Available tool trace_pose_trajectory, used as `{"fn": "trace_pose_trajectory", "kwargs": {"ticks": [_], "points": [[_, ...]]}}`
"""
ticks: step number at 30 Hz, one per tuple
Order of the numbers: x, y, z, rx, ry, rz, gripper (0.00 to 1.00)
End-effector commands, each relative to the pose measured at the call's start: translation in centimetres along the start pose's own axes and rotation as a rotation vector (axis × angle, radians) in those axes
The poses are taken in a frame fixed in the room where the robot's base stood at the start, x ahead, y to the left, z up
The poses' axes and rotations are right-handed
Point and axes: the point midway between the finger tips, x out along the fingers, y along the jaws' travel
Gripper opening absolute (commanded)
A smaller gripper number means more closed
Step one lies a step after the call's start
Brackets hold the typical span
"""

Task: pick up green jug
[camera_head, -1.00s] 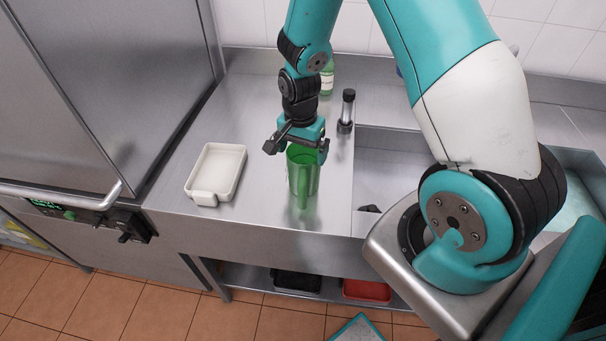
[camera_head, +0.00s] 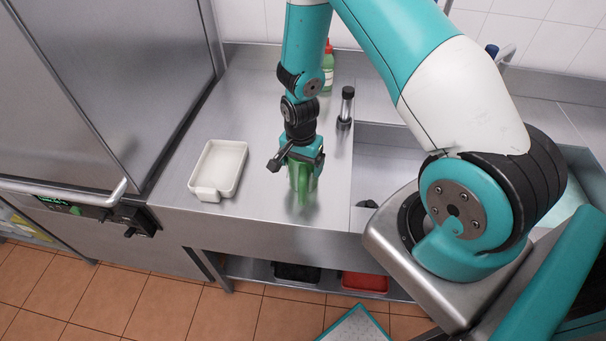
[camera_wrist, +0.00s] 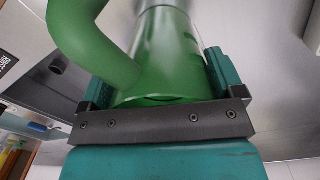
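The green jug (camera_head: 304,188) stands upright on the steel counter near its front edge. My gripper (camera_head: 299,168) is lowered over the jug's top from above, with a finger on each side of its body. The fingers are spread and look very close to the jug; contact is not clear. In the wrist view, the jug (camera_wrist: 168,60) fills the space between the fingers, and its curved handle (camera_wrist: 85,40) sticks out at the upper left, partly covering the left finger. The jug's rim is partly hidden by my gripper in the head view.
A white tray (camera_head: 203,193) lies left of the jug. A dark cylindrical bottle (camera_head: 346,108) and a green bottle (camera_head: 328,70) stand behind. A sink (camera_head: 382,172) is to the right. A steel cabinet (camera_head: 100,90) bounds the left side. Counter between tray and jug is clear.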

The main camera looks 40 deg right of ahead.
Motion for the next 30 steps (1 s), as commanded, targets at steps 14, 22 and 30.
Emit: {"fn": "trace_pose_trajectory", "kwargs": {"ticks": [14,22,30], "points": [[-1.3,-0.1,-0.1,0.000,0.002,-0.003,0.61],[-7.4,0.0,-0.1,0.000,0.006,-0.009,0.61],[-14.9,0.2,-0.1,0.000,0.005,-0.007,0.61]]}}
